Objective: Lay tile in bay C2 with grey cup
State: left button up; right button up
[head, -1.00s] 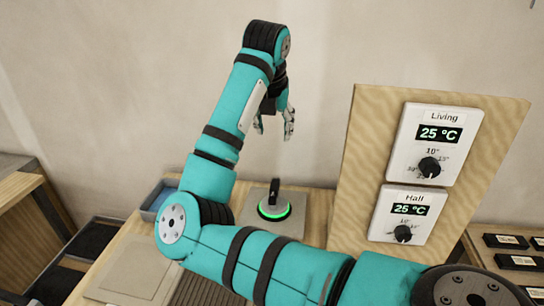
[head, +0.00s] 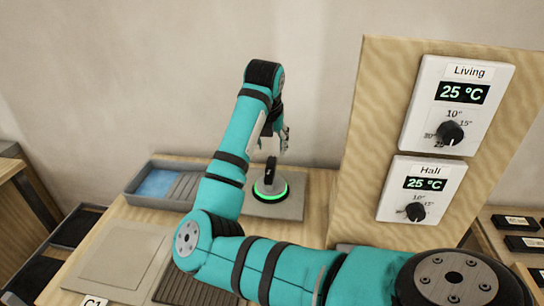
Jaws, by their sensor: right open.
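A dark suction cup (head: 270,190) with an upright black handle and a glowing green ring sits on a grey square tile (head: 290,209) on the bench. My right gripper (head: 276,145) is open just above the handle, its fingers pointing down. I cannot tell whether a finger touches the handle. A grey tile (head: 122,258) lies at the left beside a label reading C1 (head: 94,301). A ribbed dark bed (head: 181,286) right of it is partly hidden by my right arm; no C2 label shows. My left gripper is out of view.
A grey tray (head: 150,203) with blue contents and a ribbed slope stands at the back left. A wooden panel (head: 370,130) at the right carries two thermostats, Living (head: 457,105) and Hall (head: 420,190). Black boxes (head: 522,243) lie at far right.

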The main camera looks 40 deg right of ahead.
aim_at(272, 157)
jog(key=p+x, duration=0.1)
jog(key=x, duration=0.7)
jog(key=shift+w+d+f, duration=0.1)
jog(key=shift+f, duration=0.25)
jog(key=shift+c, duration=0.3)
grip_shut()
jog(key=shift+o, duration=0.4)
grip_release()
jog(key=v, duration=1.2)
